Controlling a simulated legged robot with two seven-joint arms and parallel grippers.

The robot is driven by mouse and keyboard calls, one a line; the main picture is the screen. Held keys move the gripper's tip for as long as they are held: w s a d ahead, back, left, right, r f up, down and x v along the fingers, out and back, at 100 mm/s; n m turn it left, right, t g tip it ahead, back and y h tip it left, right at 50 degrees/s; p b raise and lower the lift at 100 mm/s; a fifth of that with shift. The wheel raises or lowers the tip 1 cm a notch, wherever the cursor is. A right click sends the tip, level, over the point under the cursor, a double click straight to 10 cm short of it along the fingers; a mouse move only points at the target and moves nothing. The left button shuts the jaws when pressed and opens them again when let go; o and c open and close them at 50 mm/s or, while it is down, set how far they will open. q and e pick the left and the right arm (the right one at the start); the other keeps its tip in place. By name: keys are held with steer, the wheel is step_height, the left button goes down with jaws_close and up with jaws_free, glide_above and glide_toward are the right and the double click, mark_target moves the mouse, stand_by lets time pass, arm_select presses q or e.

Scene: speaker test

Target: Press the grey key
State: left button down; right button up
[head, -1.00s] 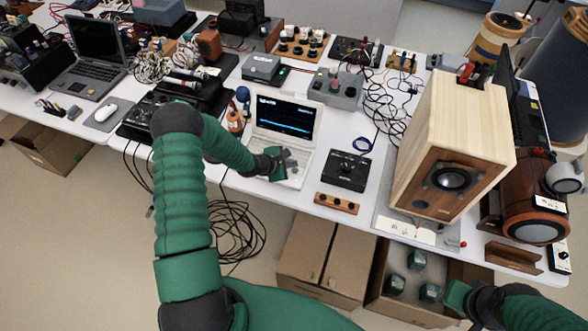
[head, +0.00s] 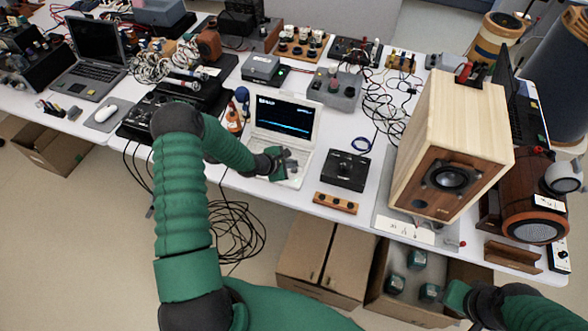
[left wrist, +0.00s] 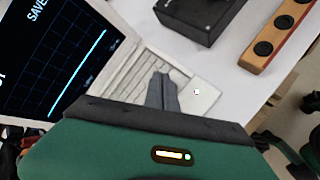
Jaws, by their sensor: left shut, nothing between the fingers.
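The white laptop (head: 287,122) stands open on the table, its dark screen showing a bright blue line. In the left wrist view, the laptop's keyboard (left wrist: 128,76) has pale keys, and part of the screen (left wrist: 50,50) shows large text starting "SAVE". My left gripper (head: 287,163) is shut and empty over the right part of the keyboard. Its closed fingertips (left wrist: 161,77) cover some keys; I cannot tell whether they touch. I cannot pick out a separate grey key; the fingers may hide it. My right gripper (head: 457,297) is at the lower right, its jaws unclear.
A black box (head: 345,170) and a wooden strip with black knobs (head: 336,203) lie right of the laptop. A large wooden speaker (head: 450,140) stands further right. A grey box with knobs (head: 335,88) is behind. Cardboard boxes (head: 305,258) are below the table edge.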

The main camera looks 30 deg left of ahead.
arm_select(q)
steer(key=shift+d+f, duration=0.2)
steer(key=shift+f, duration=0.1)
steer(key=shift+a, duration=0.1)
steer(key=shift+s+f+b, duration=0.1)
steer(key=shift+f+b, duration=0.2)
steer(key=shift+f, duration=0.25)
stand_by(0.5)
steer(key=shift+r+p, duration=0.95)
steer(key=shift+r, duration=0.05)
